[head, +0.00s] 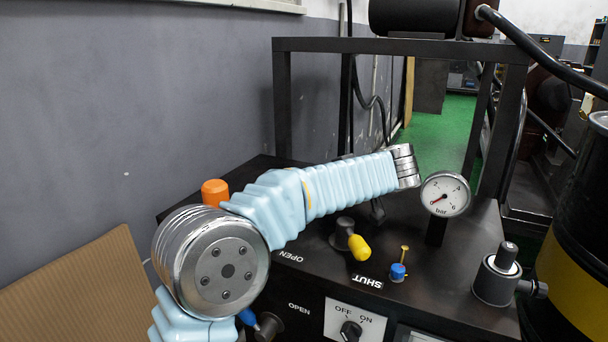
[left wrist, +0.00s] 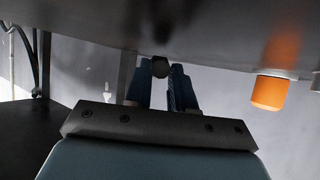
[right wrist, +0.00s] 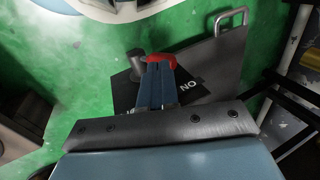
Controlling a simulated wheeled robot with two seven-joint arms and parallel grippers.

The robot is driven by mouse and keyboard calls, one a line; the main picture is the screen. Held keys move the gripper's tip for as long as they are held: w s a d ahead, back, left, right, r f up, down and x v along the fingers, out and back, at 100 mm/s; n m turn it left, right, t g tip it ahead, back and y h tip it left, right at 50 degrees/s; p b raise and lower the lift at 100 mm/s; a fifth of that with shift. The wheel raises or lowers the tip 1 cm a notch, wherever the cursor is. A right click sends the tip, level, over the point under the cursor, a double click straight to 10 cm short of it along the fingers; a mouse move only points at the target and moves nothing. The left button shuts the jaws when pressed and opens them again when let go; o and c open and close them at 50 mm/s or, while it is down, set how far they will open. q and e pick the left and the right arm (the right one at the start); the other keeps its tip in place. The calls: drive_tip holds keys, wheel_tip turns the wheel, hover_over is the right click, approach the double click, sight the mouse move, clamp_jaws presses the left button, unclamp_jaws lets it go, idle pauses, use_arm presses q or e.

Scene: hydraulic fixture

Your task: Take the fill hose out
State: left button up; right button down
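A thin black hose (head: 381,104) hangs behind the frame and passes down behind my left arm. A dark fitting (head: 377,210) shows just below that arm; I cannot tell whether the hose joins it. In the head view my left arm hides its own gripper. In the left wrist view, my left gripper's (left wrist: 160,84) blue fingers are apart, with a small dark round end (left wrist: 160,67) between or just beyond their tips. Contact is unclear. My right gripper (right wrist: 158,68) shows only in the right wrist view, fingers together, with a red part (right wrist: 159,59) at the tips; a hold is unclear.
The black fixture top carries an orange cap (head: 215,192), a yellow-tipped valve (head: 358,246), a blue knob (head: 398,271), a pressure gauge (head: 445,194) and a cylindrical fitting (head: 497,275). A black frame (head: 400,46) rises behind. A black and yellow drum (head: 572,255) stands at right.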

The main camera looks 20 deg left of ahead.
use_arm(q)
drive_tip(key=o, duration=0.4)
drive_tip(key=v, duration=1.1)
drive_tip(key=shift+s+d+r, duration=0.25)
drive_tip(key=shift+s+d, duration=0.05)
drive_tip(key=shift+d, duration=0.1)
